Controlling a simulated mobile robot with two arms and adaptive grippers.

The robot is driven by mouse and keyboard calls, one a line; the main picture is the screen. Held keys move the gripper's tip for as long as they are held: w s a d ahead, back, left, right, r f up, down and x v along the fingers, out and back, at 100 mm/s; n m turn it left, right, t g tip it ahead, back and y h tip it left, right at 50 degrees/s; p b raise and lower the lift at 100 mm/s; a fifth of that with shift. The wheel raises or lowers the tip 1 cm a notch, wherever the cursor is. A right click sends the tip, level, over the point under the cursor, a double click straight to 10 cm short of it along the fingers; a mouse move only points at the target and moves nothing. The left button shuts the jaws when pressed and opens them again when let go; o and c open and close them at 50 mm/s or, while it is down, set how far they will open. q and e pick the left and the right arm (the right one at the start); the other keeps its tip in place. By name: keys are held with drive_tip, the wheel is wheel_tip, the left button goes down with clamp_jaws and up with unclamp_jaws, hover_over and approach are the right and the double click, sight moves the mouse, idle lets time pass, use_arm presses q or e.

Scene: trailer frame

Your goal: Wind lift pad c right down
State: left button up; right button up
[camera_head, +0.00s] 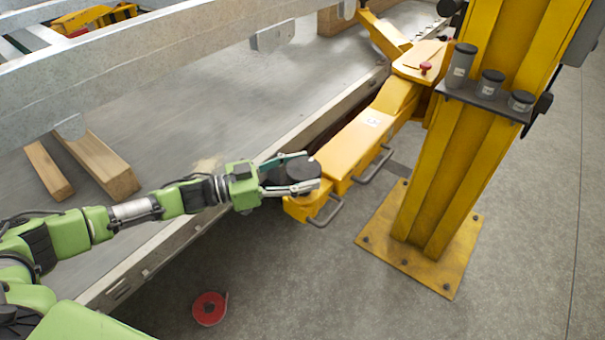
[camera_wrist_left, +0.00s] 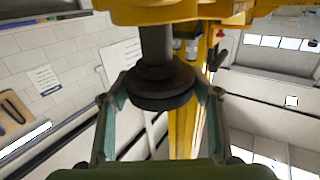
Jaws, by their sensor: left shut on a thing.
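The lift pad (camera_head: 303,169) is a dark round disc at the near end of a yellow lift arm (camera_head: 352,146). My left gripper (camera_head: 296,177) is shut on it, with one finger on each side of its rim. In the left wrist view the pad (camera_wrist_left: 161,86) sits between the green-padded fingers (camera_wrist_left: 160,99). A dark stem (camera_wrist_left: 156,45) shows between the pad and the yellow arm (camera_wrist_left: 185,12), so the pad stands off the arm. My right gripper is not in view.
A yellow lift post (camera_head: 455,150) with a base plate stands at the right, bearing a shelf of dark cylinders (camera_head: 490,83). The grey trailer frame (camera_head: 150,70) lies at the left, with wooden blocks (camera_head: 100,165). A red tape roll (camera_head: 209,308) lies on the floor.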

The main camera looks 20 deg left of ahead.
use_arm(q)
drive_tip(key=shift+w+r, duration=0.1)
drive_tip(key=shift+r, duration=0.15)
drive_tip(key=o, duration=1.1)
drive_tip(key=shift+c, duration=0.2)
drive_tip(key=shift+o, duration=0.3)
drive_tip(key=shift+f, duration=0.1)
drive_tip(key=v, duration=1.2)
